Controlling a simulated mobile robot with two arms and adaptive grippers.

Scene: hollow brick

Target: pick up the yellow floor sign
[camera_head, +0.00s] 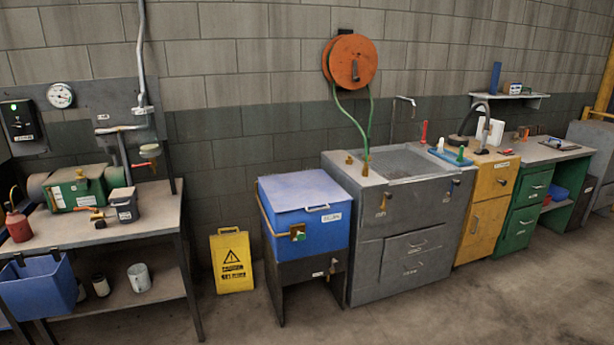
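The yellow floor sign (232,262) stands upright on the concrete floor against the block wall. It has a black warning triangle and dark lettering on its front. It stands between the workbench on the left and the blue-topped cabinet on the right, with a small gap on each side. Neither of my grippers shows in the head view.
A metal workbench (100,236) with a blue bin (40,290) hung on its front stands at left. A blue-topped cabinet (310,230) stands just right of the sign, then a grey sink unit (410,235). The floor (420,318) in front is clear.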

